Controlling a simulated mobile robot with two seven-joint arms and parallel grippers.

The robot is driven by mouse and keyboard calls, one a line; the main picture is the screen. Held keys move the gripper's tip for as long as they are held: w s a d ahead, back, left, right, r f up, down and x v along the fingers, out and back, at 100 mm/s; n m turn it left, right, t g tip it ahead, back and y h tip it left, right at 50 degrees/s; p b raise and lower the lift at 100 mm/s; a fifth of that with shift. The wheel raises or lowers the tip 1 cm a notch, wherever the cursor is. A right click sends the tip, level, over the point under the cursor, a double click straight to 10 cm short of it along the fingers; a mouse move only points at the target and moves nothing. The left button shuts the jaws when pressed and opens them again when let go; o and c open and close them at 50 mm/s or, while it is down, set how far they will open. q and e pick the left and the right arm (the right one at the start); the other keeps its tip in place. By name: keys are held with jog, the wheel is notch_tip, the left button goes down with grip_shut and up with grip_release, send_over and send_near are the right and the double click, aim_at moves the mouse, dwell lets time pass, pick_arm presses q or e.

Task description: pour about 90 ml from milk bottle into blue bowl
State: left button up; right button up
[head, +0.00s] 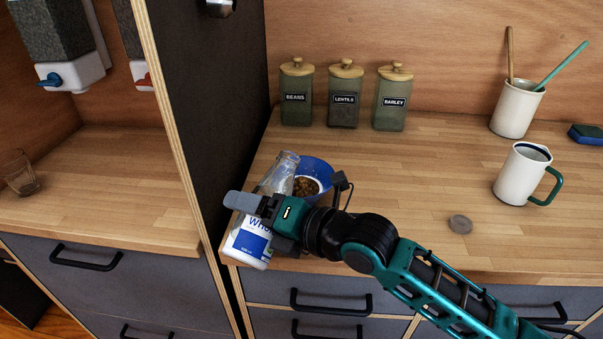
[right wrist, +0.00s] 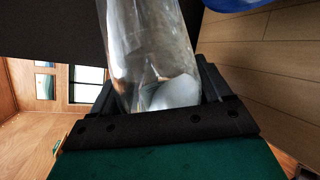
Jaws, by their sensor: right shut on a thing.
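The milk bottle (head: 249,243) is clear glass with a white and blue label. My right gripper (head: 262,206) is shut around it near the counter's front left edge. The bottle leans a little, its mouth towards the upper right. The right wrist view shows its clear glass (right wrist: 150,45) between the fingers, with white milk low in it. The blue bowl (head: 318,166) stands just right of the bottle, partly hidden by my gripper, and holds brown pieces. A bit of blue rim also shows in the right wrist view (right wrist: 235,3). No stream of milk is visible. My left gripper is not in view.
Jars of beans (head: 296,105), lentils (head: 344,105) and barley (head: 391,108) stand at the back. A white mug (head: 520,176), a utensil holder (head: 514,112) and a small round disc (head: 460,223) are to the right. A dark partition (head: 215,100) rises on the left. The middle counter is clear.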

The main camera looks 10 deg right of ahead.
aim_at(258, 187)
jog(key=shift+w+d+r+n, duration=0.3)
jog(key=shift+r+n, duration=0.2)
jog(key=shift+n, duration=0.2)
jog(key=r+p, duration=0.1)
jog(key=r+n+t, duration=0.1)
jog(key=shift+w+d+r+p, duration=0.2)
jog(key=shift+w+r+p, duration=0.1)
jog(key=shift+w+p, duration=0.1)
jog(key=shift+w+d+f+n, duration=0.1)
jog(key=shift+f+n, duration=0.1)
jog(key=shift+n, duration=0.4)
jog(key=shift+w+r+n+t, duration=0.1)
jog(key=shift+w+n+t, duration=0.05)
jog(key=shift+n+t, duration=0.15)
jog(key=n+b, duration=0.1)
jog(key=n, duration=0.1)
jog(key=shift+n+t, duration=0.3)
jog(key=shift+n, duration=0.1)
jog(key=shift+n+t+b, duration=0.3)
jog(key=shift+n, duration=0.5)
jog(key=shift+d+f+n+t+b, duration=0.1)
jog(key=shift+f+n+t+b, duration=0.2)
jog(key=shift+f+n+b, duration=0.7)
jog(key=shift+r, duration=0.2)
